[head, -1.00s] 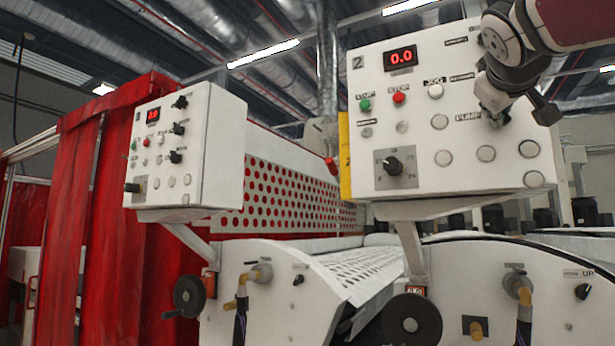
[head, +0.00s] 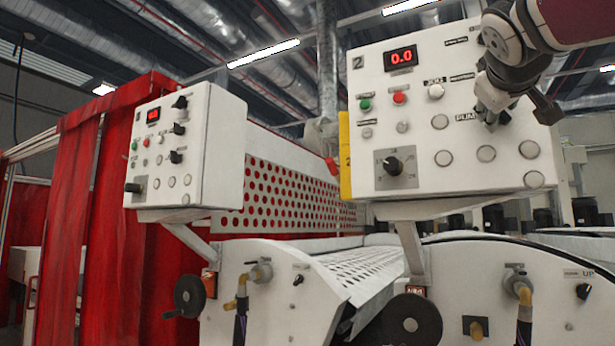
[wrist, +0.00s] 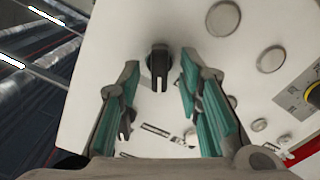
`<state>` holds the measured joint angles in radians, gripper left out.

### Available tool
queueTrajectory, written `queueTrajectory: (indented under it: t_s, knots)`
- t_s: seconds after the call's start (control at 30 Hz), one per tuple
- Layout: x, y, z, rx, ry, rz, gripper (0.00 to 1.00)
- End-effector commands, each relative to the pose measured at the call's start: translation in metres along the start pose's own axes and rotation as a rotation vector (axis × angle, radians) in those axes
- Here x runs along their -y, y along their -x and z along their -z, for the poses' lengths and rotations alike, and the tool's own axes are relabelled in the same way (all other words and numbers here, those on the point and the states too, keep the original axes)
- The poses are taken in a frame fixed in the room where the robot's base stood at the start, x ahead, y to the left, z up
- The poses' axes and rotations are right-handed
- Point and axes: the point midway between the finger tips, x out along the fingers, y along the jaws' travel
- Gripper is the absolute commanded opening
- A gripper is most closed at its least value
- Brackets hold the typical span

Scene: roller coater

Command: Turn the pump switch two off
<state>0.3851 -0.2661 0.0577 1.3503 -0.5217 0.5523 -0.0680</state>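In the wrist view my gripper (wrist: 158,78) is open, with one teal-padded finger on each side of a black rotary switch (wrist: 158,62). The switch sits on the white panel just beyond the fingertips, its handle roughly upright in that picture. I see gaps on both sides of it; neither finger appears to touch it. In the head view my gripper (head: 512,105) is at the right of control panel two (head: 440,175), by the partly covered PUMP label (head: 467,117). The switch is hidden behind my gripper there.
Panel two also carries a red display (head: 401,57), a green button (head: 365,104), a red button (head: 399,98) and a lower black dial (head: 393,166). Another panel (head: 218,150) stands at left, apart from my gripper. Rollers and handwheels (head: 411,320) lie below.

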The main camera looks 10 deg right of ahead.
Motion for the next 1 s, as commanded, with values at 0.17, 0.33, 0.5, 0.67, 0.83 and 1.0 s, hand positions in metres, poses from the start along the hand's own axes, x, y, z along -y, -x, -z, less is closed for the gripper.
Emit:
queueTrajectory:
  t_s: [0.17,0.33,0.5,0.67,0.83,1.0]
  knots:
    - [-0.001,0.026,0.001,-0.003,-0.001,-0.002,0.33]
    - [0.0,0.061,0.001,-0.003,0.0,-0.001,0.33]
    - [0.0,0.092,0.0,-0.002,0.0,-0.001,0.33]
    - [0.0,0.11,0.0,-0.002,0.0,0.0,0.33]
    - [0.001,0.117,0.0,0.001,0.001,0.001,0.33]
    - [0.001,0.117,0.0,0.0,0.001,0.001,0.33]
